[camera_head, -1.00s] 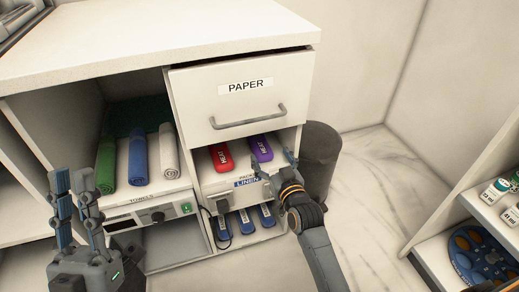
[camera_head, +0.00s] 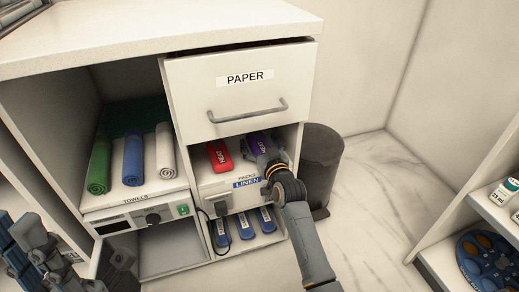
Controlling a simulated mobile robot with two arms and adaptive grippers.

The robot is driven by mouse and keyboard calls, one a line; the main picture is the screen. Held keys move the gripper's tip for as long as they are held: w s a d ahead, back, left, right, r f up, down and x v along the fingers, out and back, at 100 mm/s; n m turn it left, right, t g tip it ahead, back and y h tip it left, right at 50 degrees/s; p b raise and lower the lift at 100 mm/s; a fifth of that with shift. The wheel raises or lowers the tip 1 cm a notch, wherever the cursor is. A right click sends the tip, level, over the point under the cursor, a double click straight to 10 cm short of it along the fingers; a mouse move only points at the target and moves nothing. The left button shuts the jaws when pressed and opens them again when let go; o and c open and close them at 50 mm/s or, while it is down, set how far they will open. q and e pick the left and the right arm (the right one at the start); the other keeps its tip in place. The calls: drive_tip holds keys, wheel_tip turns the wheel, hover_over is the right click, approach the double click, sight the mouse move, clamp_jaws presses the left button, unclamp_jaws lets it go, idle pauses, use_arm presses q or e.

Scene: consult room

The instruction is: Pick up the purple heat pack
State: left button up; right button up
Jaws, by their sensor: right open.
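The purple heat pack (camera_head: 255,141) lies on the shelf labelled PACKS, under the PAPER drawer, to the right of a red heat pack (camera_head: 219,155). My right gripper (camera_head: 266,158) is open at the purple pack and covers its front part. I cannot tell whether the fingers touch it or lie around it. My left gripper (camera_head: 28,248) is low at the left edge, partly cut off, away from the packs.
The PAPER drawer (camera_head: 200,96) hangs just above the packs. Rolled towels (camera_head: 133,160) lie in the left compartment. Several blue items (camera_head: 244,226) lie on the shelf below. A dark bin (camera_head: 322,160) stands right of the cabinet. Another shelf (camera_head: 455,250) is at the right.

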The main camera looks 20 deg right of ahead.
drive_tip(key=shift+c, duration=0.2)
drive_tip(key=c, duration=1.3)
drive_tip(key=shift+r, duration=0.1)
